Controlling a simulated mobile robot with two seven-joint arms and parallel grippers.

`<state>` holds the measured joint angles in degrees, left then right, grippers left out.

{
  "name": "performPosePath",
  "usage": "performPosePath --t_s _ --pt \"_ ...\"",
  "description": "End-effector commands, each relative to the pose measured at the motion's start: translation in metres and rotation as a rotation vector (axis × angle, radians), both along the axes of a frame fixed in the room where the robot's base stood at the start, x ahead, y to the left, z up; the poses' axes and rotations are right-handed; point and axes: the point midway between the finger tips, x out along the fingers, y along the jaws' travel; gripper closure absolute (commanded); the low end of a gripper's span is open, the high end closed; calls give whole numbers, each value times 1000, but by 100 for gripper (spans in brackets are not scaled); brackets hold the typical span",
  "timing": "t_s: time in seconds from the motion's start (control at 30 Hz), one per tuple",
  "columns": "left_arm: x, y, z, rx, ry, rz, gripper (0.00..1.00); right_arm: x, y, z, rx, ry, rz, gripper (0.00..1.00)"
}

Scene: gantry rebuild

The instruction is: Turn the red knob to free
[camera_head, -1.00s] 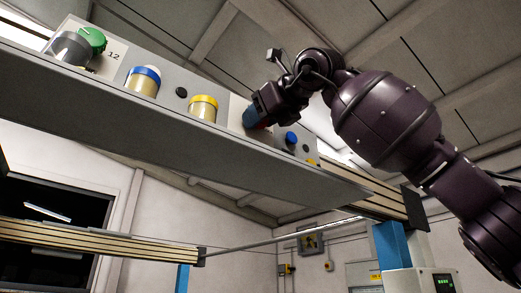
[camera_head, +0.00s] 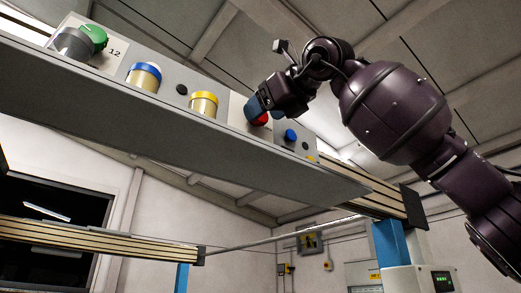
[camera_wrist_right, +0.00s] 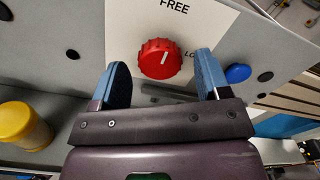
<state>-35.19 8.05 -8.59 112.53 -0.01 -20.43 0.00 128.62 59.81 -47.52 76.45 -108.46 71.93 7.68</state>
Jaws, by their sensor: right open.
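The red knob (camera_wrist_right: 160,59) is ribbed and round and sits on a white plate (camera_wrist_right: 205,22) on the grey panel. In the right wrist view its white mark points up and slightly right, toward the word FREE above it. A partly hidden label starting "LO" is at its right. The knob also shows in the head view (camera_head: 262,119), partly covered by my gripper. My right gripper (camera_head: 264,110) is open, its blue fingers on either side of the knob in the wrist view (camera_wrist_right: 161,66), with visible gaps and nothing held. My left gripper is out of view.
A blue button (camera_head: 290,137) is right of the knob. To the left are a yellow-ringed cap (camera_head: 203,104), a blue-ringed cap (camera_head: 144,77) and a green knob (camera_head: 95,37) by the number 12. The grey panel's underside (camera_head: 170,135) overhangs below.

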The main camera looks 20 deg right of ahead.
Motion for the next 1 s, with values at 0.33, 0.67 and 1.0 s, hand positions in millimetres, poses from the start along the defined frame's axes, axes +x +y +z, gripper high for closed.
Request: performPosePath --t_s 0.33,0.67,1.0 --pt "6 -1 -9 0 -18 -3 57 -59 -21 -2 0 -2 0 30" --pt "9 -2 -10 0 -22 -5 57 -81 -29 -1 -1 1 0 30" --pt "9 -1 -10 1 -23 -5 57 -81 -29 0 -1 1 0 30"
